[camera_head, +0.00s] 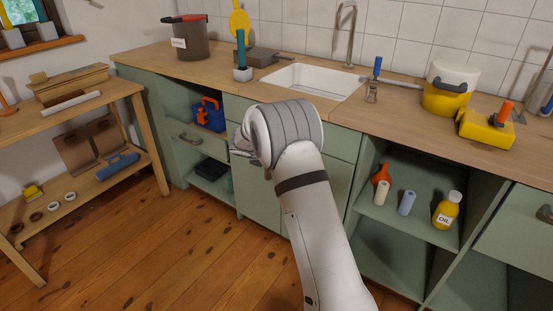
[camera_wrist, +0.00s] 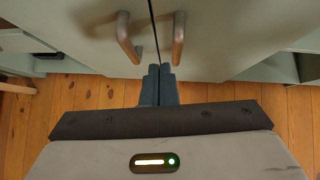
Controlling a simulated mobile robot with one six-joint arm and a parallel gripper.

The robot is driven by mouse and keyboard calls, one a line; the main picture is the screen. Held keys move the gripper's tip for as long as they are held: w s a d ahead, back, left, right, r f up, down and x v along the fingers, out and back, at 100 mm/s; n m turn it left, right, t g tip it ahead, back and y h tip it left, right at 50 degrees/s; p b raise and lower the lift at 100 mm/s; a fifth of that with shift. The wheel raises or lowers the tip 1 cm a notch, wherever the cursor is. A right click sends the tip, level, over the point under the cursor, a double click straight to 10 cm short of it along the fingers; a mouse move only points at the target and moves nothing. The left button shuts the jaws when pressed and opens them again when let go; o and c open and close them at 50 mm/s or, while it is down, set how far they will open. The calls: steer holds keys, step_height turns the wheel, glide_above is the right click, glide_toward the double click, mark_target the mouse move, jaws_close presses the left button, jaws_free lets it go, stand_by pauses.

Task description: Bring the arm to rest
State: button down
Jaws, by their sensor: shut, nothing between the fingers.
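My gripper (camera_wrist: 160,86) shows in the wrist view with its two dark fingers together and nothing between them. Ahead of the fingertips are two cabinet doors with curved metal handles, one handle (camera_wrist: 128,38) left of the door gap and one handle (camera_wrist: 178,40) right of it. I cannot tell whether the fingers touch the doors. In the head view my white arm (camera_head: 318,220) reaches up from the bottom to in front of the green cabinets below the sink. Its bulky wrist joint hides most of the gripper there.
A wooden counter (camera_head: 400,115) with a sink (camera_head: 312,80) runs along the wall. Open shelves hold a yellow oil bottle (camera_head: 446,210) at right and a blue toolbox (camera_head: 208,115) at left. A wooden shelf unit (camera_head: 150,140) stands at far left. The wooden floor (camera_head: 150,245) is clear.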

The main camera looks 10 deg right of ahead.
steer(key=s+a+r+n+t+y+p, duration=0.1)
steer(key=s+a+r+n+y+p, duration=0.2)
steer(key=r+n, duration=0.55)
steer(key=s+a+r+n+t+y+p, duration=0.15)
steer(key=s+r+n+p, duration=0.3)
steer(key=r, duration=0.75)
steer(key=s+a+r+n+t+y+p, duration=0.25)
steer(key=s+r+n, duration=0.25)
steer(key=r+n, duration=0.4)
steer(key=s+r+n+g+y+p, duration=0.2)
steer(key=s+r+n+g+p, duration=0.25)
steer(key=s+n, duration=0.75)
steer(key=s+d+n+g+h+p, duration=0.1)
steer(key=s+d+n, duration=0.3)
steer(key=s, duration=0.7)
steer(key=s+d+n+g+h+p, duration=0.2)
steer(key=s+d+n+g+p, duration=0.1)
steer(key=s, duration=0.9)
steer(key=n+g+p, duration=0.1)
steer(key=n, duration=0.1)
steer(key=shift+s+d+f+n+p, duration=0.2)
steer(key=shift+d+n+p, duration=0.1)
steer(key=shift+d, duration=0.05)
